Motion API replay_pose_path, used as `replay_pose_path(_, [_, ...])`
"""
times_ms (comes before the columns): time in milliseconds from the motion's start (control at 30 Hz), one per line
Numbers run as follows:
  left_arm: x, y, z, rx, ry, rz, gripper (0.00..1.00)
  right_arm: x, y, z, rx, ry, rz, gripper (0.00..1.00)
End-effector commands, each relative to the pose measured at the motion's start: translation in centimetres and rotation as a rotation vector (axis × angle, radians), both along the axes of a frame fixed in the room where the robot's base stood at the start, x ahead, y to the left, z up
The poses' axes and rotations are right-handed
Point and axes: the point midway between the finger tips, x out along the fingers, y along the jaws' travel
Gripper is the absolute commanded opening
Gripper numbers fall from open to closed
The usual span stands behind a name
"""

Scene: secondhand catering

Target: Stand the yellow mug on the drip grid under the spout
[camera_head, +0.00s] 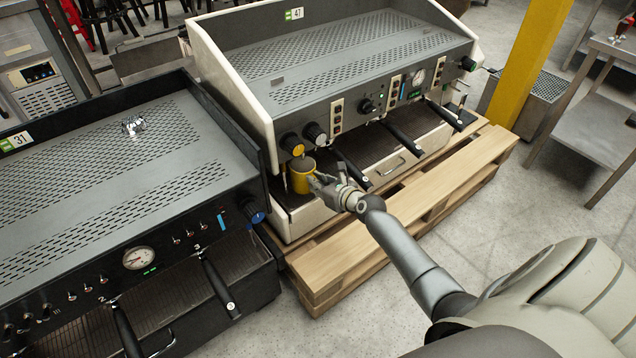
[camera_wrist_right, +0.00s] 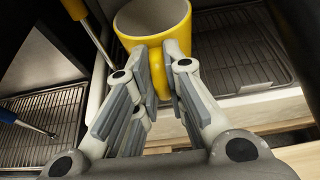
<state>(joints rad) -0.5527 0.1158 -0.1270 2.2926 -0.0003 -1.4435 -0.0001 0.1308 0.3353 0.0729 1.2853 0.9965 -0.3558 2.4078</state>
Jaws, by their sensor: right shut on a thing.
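The yellow mug (camera_head: 301,178) is upright at the left end of the cream espresso machine, below its knobs. My right gripper (camera_head: 319,184) is shut on the mug's near side. In the right wrist view the mug (camera_wrist_right: 180,42) shows its pale, empty inside, and the gripper's fingers (camera_wrist_right: 166,68) close against its front. The dark drip grid (camera_wrist_right: 236,45) lies below and to the right of the mug. I cannot tell whether the mug's base touches it. A thin pipe with a yellow upper part (camera_wrist_right: 91,32), possibly the spout, stands left of the mug. My left gripper is not in view.
The cream espresso machine (camera_head: 350,60) stands on a wooden pallet (camera_head: 350,262); its black-handled portafilter (camera_head: 352,168) is right of the mug. A black espresso machine (camera_head: 110,190) stands close on the left. A yellow post (camera_head: 530,60) rises at the right. Floor in front is clear.

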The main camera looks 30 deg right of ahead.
Motion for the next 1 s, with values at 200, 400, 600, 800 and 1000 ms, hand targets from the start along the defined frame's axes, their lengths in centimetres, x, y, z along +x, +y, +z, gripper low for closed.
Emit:
replay_pose_path(200, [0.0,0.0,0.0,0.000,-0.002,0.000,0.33,0.0,0.0,0.1,0.000,-0.002,-0.001,0.35])
replay_pose_path(400, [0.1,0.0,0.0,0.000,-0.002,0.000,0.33,0.0,0.0,0.1,0.000,-0.001,-0.001,0.37])
replay_pose_path(600, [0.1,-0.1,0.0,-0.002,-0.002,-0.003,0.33,-0.3,0.0,0.0,0.001,0.002,0.000,0.37])
replay_pose_path(800, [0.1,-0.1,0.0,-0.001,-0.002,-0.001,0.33,-2.0,-0.1,0.7,0.002,-0.001,0.000,0.37])
replay_pose_path(1000, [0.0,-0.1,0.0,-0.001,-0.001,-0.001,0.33,-5.0,-0.3,1.9,0.002,0.000,-0.001,0.37])
